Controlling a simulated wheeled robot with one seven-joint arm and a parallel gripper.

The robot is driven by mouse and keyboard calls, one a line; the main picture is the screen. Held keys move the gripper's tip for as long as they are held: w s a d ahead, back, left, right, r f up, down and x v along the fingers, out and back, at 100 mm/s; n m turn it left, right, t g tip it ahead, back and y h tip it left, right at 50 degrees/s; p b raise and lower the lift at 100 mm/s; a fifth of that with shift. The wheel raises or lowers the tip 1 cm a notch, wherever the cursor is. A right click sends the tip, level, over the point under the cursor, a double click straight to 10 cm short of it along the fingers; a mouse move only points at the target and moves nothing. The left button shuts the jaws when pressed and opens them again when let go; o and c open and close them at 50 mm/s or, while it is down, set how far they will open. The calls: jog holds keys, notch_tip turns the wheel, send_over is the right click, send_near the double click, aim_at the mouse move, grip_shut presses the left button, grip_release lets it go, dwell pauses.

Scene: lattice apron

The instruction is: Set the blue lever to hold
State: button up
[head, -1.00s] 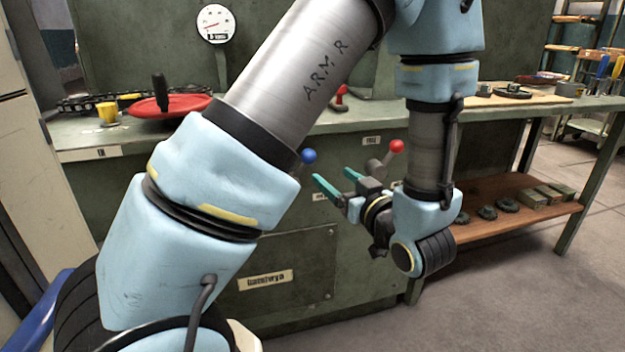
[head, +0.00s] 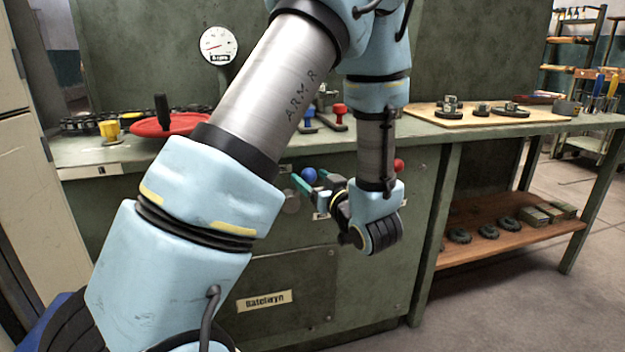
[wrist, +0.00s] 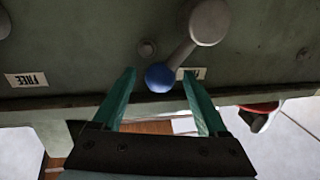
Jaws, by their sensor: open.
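The blue lever's round knob (head: 309,175) shows at the front of the green bench in the head view, beside my fingers. In the wrist view the blue knob (wrist: 160,78) sits between my two fingertips, on a grey arm running up and right to a round pivot (wrist: 208,22). My gripper (wrist: 157,84) is open, one finger on each side of the knob; I cannot tell whether either touches it. My gripper (head: 308,181) is partly hidden behind my own arm in the head view. A pale label (wrist: 198,73) is partly covered by the knob and finger.
A label reading FREE (wrist: 28,80) appears upside down at the left of the wrist view. A red lever knob (head: 399,165) shows just right of my wrist. A red round plate (head: 172,125) and a gauge (head: 218,45) are at the bench's left.

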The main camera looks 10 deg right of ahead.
grip_shut()
dwell(0.5)
dwell(0.8)
